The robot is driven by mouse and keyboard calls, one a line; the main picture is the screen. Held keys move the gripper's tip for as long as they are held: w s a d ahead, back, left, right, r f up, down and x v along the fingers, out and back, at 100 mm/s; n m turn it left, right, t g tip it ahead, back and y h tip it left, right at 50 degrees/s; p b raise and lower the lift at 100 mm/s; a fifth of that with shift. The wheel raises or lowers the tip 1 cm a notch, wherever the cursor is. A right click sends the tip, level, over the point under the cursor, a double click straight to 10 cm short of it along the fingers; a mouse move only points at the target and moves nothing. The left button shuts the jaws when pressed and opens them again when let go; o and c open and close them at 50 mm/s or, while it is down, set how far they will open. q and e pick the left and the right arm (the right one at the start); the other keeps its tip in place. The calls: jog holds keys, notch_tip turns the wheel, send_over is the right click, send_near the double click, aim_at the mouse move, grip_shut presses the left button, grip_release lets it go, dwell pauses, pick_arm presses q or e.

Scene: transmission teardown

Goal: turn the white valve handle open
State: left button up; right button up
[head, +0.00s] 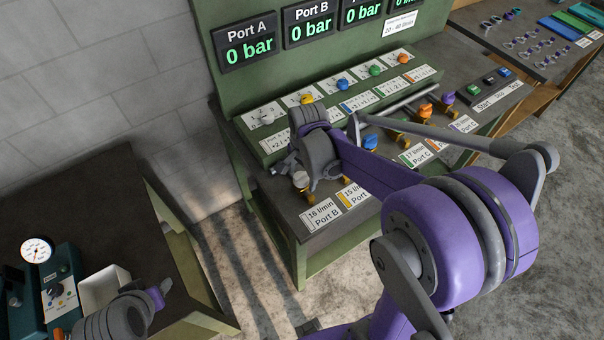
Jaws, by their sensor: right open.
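The white valve handle (300,180) sits on a brass valve at the near left end of the green bench's lower shelf. My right gripper (291,169) is open and just above and beside this handle. Its fingers are partly hidden by my wrist, and I cannot tell whether they touch the handle. My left gripper (157,291) is low at the left, near the dark table, far from the valve. Its finger opening is not clear.
A blue valve handle (370,142), an orange one (425,110) and a purple one (448,98) stand further along the shelf. A sloped panel (285,140) with coloured knobs rises behind. Displays read 0 bar. A white bin (103,287) and a gauge (37,250) are at lower left.

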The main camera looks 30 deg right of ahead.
jog(key=shift+c, duration=0.3)
grip_shut()
pick_arm(q)
jog(key=shift+f, duration=0.1)
pick_arm(e)
jog(key=n+b, duration=0.1)
jog(key=n, duration=0.2)
jog(key=shift+n, duration=0.3)
jog(key=n+b, duration=0.1)
jog(key=n, duration=0.3)
jog(key=shift+w+n, duration=0.1)
jog(key=shift+n, duration=0.2)
jog(key=n, duration=0.2)
jog(key=n+b, duration=0.1)
jog(key=n, duration=0.1)
jog(key=shift+w+n+g+y, duration=0.1)
jog(key=shift+n+g+y, duration=0.2)
pick_arm(q)
jog(key=shift+s+f+b, duration=0.1)
jog(key=shift+s+f, duration=0.25)
jog(key=shift+f, duration=0.5)
jog(key=shift+s+f+b, duration=0.15)
jog(key=shift+s+f, duration=0.15)
jog(key=shift+f, duration=0.55)
jog(key=shift+s+f+b, duration=0.1)
jog(key=shift+s+f, duration=0.25)
jog(key=shift+f, duration=0.5)
pick_arm(e)
jog(key=shift+n, duration=2.5)
